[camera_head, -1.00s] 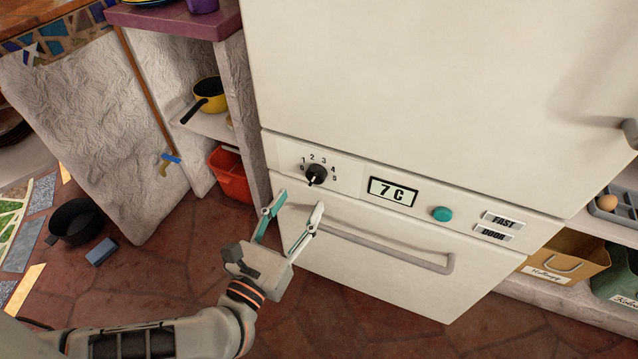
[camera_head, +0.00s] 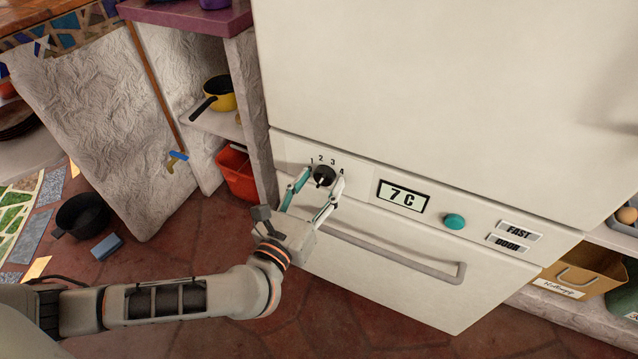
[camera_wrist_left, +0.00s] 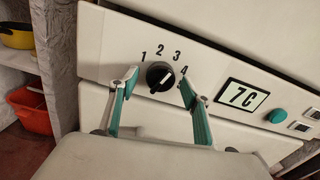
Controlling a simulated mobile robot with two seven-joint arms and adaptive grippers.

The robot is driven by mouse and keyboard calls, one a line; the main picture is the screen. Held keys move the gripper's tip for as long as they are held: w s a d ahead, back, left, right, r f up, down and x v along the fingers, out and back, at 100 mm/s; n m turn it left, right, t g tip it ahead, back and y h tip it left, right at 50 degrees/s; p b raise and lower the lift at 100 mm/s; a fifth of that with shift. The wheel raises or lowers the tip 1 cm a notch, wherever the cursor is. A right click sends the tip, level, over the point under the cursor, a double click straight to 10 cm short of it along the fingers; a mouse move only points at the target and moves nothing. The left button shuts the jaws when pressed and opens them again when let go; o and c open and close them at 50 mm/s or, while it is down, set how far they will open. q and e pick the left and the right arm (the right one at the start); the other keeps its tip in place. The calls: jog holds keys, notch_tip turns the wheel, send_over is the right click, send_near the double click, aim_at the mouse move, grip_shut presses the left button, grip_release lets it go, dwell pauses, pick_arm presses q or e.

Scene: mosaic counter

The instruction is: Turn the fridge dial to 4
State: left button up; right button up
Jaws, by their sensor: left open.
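The fridge dial (camera_head: 325,174) is a round black knob with a white mark, on the white panel between the fridge doors. Numbers 1 to 4 show around its top; in the head view its white mark shows on the lower side. My left gripper (camera_head: 321,181) is open, with one finger on each side of the dial. In the left wrist view the dial (camera_wrist_left: 160,76) sits between the spread fingertips, and a gap shows on both sides. My right gripper is not in view.
A display (camera_head: 402,196) reads 7 C right of the dial, with a teal button (camera_head: 454,221) and FAST and DOOR labels beyond. A long handle (camera_head: 390,252) runs below. A shelf with a yellow pan (camera_head: 219,94) and a red bin (camera_head: 236,174) stands left.

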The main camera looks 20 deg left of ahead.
pick_arm(q)
jog(key=c, duration=1.1)
jog(key=shift+r, duration=0.1)
